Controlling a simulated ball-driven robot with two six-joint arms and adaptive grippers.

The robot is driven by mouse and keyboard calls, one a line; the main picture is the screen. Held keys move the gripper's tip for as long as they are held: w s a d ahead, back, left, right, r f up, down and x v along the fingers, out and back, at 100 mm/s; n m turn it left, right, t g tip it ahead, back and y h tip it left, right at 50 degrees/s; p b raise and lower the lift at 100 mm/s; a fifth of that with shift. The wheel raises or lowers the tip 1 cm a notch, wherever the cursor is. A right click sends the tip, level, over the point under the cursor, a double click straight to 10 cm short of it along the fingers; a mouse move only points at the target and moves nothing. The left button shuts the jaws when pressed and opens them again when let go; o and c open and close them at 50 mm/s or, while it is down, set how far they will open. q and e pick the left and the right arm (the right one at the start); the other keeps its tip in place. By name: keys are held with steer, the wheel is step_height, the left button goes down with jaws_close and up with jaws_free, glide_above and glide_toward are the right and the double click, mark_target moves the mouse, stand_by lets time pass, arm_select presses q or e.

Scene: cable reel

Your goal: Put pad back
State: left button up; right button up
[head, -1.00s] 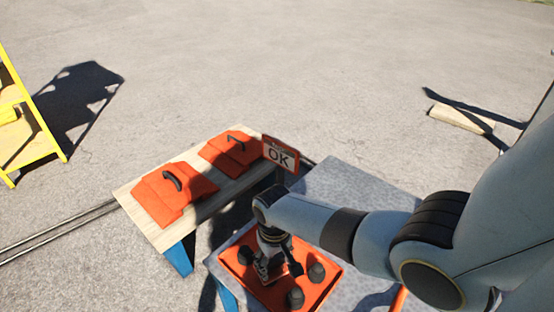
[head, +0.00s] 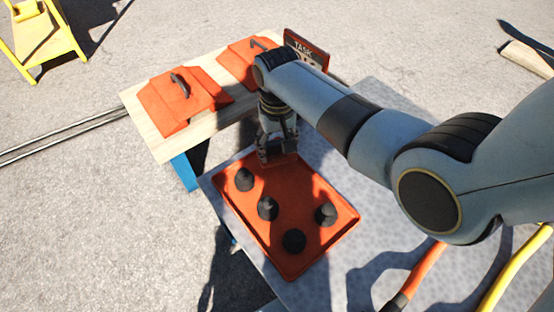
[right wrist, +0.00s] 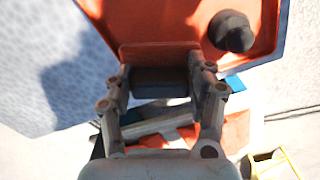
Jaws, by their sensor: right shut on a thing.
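My right gripper (head: 277,154) is at the far edge of the orange tray (head: 270,244). It is shut on a dark block with a small orange plate, seemingly the pad (head: 284,161). In the right wrist view, the fingers (right wrist: 161,82) close around the dark block (right wrist: 160,80), with the orange plate (right wrist: 160,54) beyond it. The plate overlaps the tray edge; I cannot tell whether they touch. Several black rounded knobs (head: 294,240) stand in the tray. My left gripper is not in view.
Two orange panels with black handles (head: 170,108) lie on a wooden-topped table (head: 144,117) behind. A sign (head: 306,50) stands beside them, partly hidden by my arm. The tray is on a grey table (head: 366,110). Orange and yellow cables (head: 497,279) show at the lower right.

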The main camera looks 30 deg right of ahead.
mark_target(277, 153)
step_height(277, 153, down, 4)
steer(key=shift+f+b, duration=0.1)
steer(key=shift+b, duration=0.85)
steer(key=o, duration=1.1)
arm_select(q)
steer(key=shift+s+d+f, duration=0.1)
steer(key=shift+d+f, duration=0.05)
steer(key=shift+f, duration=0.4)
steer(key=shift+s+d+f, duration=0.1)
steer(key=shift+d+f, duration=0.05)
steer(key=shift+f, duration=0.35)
arm_select(e)
step_height(277, 153, up, 11)
steer(key=p, duration=0.5)
steer(key=shift+r, duration=0.65)
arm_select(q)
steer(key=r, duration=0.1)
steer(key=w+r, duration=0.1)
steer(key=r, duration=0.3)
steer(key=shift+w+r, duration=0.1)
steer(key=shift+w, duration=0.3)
